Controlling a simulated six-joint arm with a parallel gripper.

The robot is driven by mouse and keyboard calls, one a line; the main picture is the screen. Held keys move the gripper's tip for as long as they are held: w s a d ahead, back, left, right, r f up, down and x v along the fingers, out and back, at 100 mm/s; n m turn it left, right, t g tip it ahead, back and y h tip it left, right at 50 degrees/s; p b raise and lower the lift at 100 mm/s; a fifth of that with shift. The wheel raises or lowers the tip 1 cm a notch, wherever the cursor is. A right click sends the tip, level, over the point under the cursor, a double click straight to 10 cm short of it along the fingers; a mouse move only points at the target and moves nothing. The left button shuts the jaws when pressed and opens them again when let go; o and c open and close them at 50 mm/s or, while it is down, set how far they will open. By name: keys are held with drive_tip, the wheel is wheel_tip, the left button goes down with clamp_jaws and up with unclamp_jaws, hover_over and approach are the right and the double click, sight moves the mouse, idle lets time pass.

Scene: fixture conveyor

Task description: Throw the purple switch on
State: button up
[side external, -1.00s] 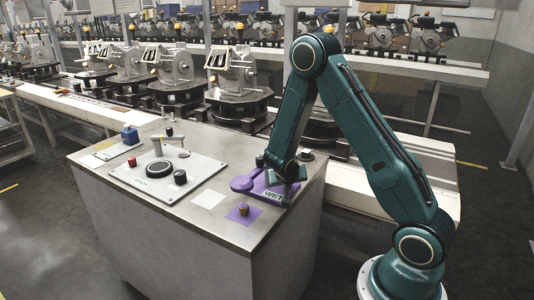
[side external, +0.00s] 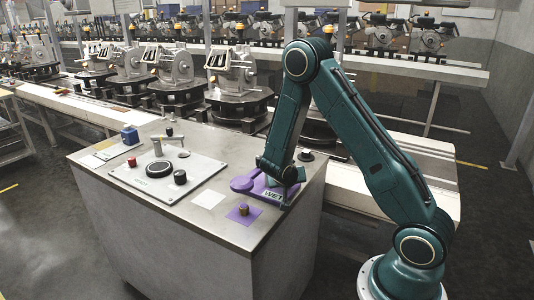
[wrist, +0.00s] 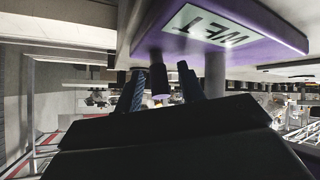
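The purple switch plate (side external: 272,199), marked WET, lies at the right end of the console top, with a rounded purple end (side external: 242,184) at its left. In the side external view my wrist hides part of it, and my fingers are hidden too. In the wrist view the purple plate (wrist: 270,32) fills the upper right, its WET label upside down. My gripper (wrist: 161,86) has its two fingers apart. A short purple-tipped piece (wrist: 160,98) shows between or just beyond them; I cannot tell its depth. No contact with the fingers is visible.
A brass knob (side external: 243,210) on a purple pad stands in front of the plate. A control plate (side external: 207,162) with black and red knobs and a lever is to the left. A blue block (side external: 130,135) stands at the far left. The conveyor carries several machines behind.

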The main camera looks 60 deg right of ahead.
drive_tip(key=v, duration=1.4)
drive_tip(key=shift+s, duration=0.15)
idle(0.4)
drive_tip(key=s+a+r+n+t+y, duration=0.1)
drive_tip(key=s+a+r+n+y, duration=0.8)
drive_tip(key=s+a+r, duration=0.5)
drive_tip(key=shift+s+a+r+n+t+y, duration=0.4)
drive_tip(key=shift+s+n, duration=0.3)
drive_tip(key=shift+s, duration=0.5)
